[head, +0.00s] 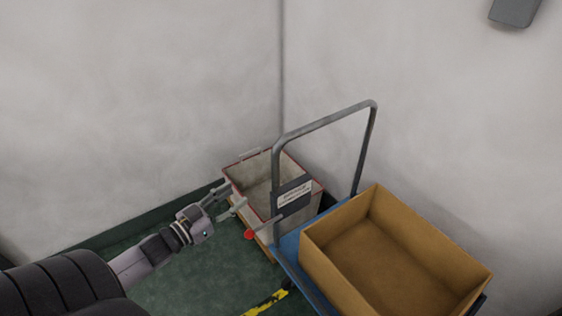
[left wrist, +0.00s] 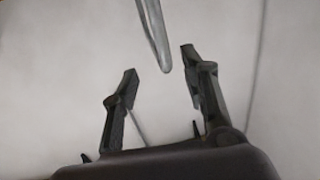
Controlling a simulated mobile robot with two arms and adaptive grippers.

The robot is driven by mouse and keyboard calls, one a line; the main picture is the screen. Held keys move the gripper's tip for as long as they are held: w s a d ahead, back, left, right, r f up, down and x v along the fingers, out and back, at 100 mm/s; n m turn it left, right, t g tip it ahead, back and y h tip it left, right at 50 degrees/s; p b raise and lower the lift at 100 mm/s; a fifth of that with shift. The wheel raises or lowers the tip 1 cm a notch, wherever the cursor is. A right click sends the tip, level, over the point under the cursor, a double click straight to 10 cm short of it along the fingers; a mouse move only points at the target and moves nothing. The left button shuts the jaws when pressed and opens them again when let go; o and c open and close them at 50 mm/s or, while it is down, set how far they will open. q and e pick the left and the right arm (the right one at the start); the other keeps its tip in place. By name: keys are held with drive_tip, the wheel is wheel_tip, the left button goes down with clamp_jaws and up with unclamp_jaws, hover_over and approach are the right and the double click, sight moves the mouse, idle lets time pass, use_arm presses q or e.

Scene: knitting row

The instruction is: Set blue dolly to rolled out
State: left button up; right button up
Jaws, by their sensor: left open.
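A label plate hangs at the handle's left post. An open cardboard box (head: 395,262) sits on its deck. My left gripper (head: 233,197) is open and empty, left of the handle post, in front of a grey bin. In the left wrist view the open fingers (left wrist: 162,88) show against the wall, with a grey bar (left wrist: 153,32) above and between them; I cannot tell how far off it is. My right gripper is not in view.
A grey bin with a red rim (head: 248,170) stands in the corner behind the handle's left post. A red knob (head: 249,234) shows beside the dolly. Yellow-black floor tape (head: 266,303) lies in front. The green floor (head: 190,285) to the left is clear. Walls close the back and right.

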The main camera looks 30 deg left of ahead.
sight(272, 169)
use_arm(q)
drive_tip(key=w+d, duration=0.1)
drive_tip(key=w, duration=0.4)
drive_tip(key=w+d, duration=0.1)
drive_tip(key=w, duration=0.4)
drive_tip(key=w+d, duration=0.1)
drive_tip(key=w, duration=0.4)
drive_tip(key=shift+w+d, duration=0.15)
drive_tip(key=shift+w, duration=0.5)
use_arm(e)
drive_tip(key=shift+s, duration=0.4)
use_arm(q)
clamp_jaws()
